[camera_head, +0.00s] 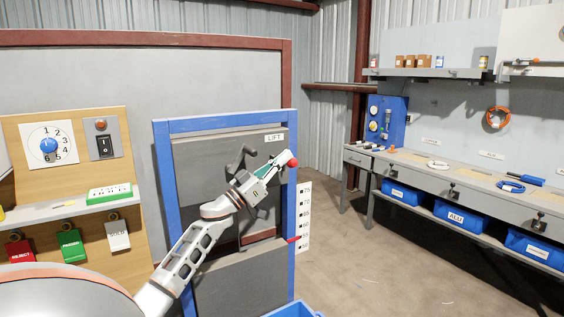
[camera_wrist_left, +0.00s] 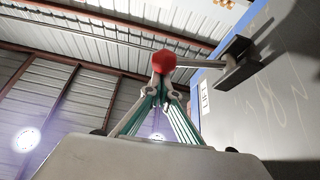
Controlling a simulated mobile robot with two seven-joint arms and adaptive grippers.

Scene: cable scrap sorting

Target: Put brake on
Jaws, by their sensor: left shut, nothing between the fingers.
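A lever with a red knob (camera_head: 292,161) is at the upper right of the blue-framed lift panel (camera_head: 162,190), below the LIFT sign (camera_head: 275,137). My left gripper (camera_head: 281,166) is shut and empty, with its fingertips at the knob. In the left wrist view the red knob (camera_wrist_left: 163,62) is just beyond the closed green-padded fingertips (camera_wrist_left: 160,86). I cannot tell whether they touch. A grey bar runs right from the knob to a dark bracket (camera_wrist_left: 237,64). No label names the brake. My right gripper is not in view.
A height scale (camera_head: 304,218) with a red pointer (camera_head: 295,239) is right of the lift. A wooden panel with a dial (camera_head: 48,146), switch (camera_head: 105,146) and hanging tags is at left. A workbench (camera_head: 460,178) with blue bins (camera_head: 455,217) is at right. Open floor (camera_head: 370,262) lies between.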

